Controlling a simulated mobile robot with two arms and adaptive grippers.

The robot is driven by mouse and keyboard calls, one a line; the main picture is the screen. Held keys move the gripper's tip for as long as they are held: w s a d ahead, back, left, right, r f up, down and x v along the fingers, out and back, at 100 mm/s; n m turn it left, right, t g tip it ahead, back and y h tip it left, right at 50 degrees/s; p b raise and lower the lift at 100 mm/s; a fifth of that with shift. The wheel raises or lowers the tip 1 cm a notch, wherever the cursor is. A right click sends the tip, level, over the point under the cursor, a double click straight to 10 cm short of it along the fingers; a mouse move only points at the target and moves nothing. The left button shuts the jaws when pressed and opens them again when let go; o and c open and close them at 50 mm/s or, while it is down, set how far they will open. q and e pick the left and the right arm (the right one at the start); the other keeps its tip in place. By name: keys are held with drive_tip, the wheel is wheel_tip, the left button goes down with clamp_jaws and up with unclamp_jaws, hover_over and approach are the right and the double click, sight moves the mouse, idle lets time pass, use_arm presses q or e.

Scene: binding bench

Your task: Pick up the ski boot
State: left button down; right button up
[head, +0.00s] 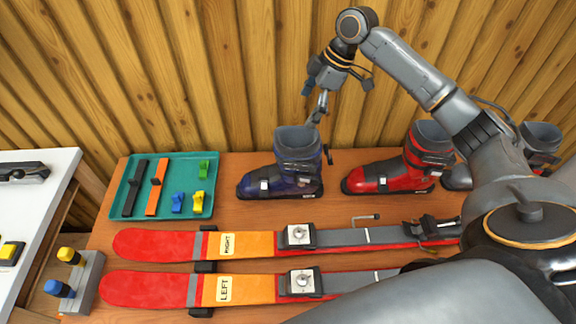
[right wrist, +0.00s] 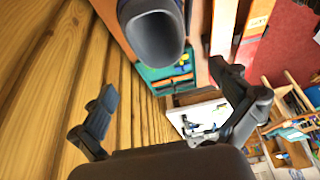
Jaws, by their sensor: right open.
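A dark blue ski boot (head: 283,178) stands upright on the wooden bench, toe to the left. A red ski boot (head: 385,175) stands to its right, and a grey boot (head: 541,138) is partly hidden behind my right arm. My right gripper (head: 322,125) is open and empty, beside the upper right of the blue boot's cuff, near the wall. In the right wrist view, a boot's dark cuff opening (right wrist: 157,36) lies ahead between the spread fingers, not enclosed by them. My left gripper is not in view.
Two red-orange skis (head: 155,244) lie in front of the boots. A teal tray (head: 187,160) with straps and small clips is left of the blue boot. The plank wall (head: 240,70) rises close behind. A grey block with knobs (head: 85,285) stands front left.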

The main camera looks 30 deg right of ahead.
drive_tip(key=f, duration=0.1)
drive_tip(key=p, duration=0.2)
approach(287, 143)
drive_tip(key=a, duration=0.1)
drive_tip(key=s+a, duration=0.2)
drive_tip(key=shift+s+a+f, duration=0.1)
drive_tip(key=shift+f, duration=0.2)
drive_tip(key=shift+a+f, duration=0.1)
drive_tip(key=shift+f, duration=0.4)
drive_tip(key=p+x, duration=0.2)
drive_tip(key=x, duration=0.2)
drive_tip(key=shift+f, duration=0.2)
drive_tip(key=shift+w+f, duration=0.2)
drive_tip(key=shift+f, duration=0.1)
drive_tip(key=c, duration=1.3)
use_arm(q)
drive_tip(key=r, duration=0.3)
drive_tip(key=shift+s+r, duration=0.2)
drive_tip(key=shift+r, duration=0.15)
use_arm(e)
drive_tip(key=shift+w+r, duration=0.1)
drive_tip(key=shift+r, duration=0.05)
drive_tip(key=shift+c, duration=0.8)
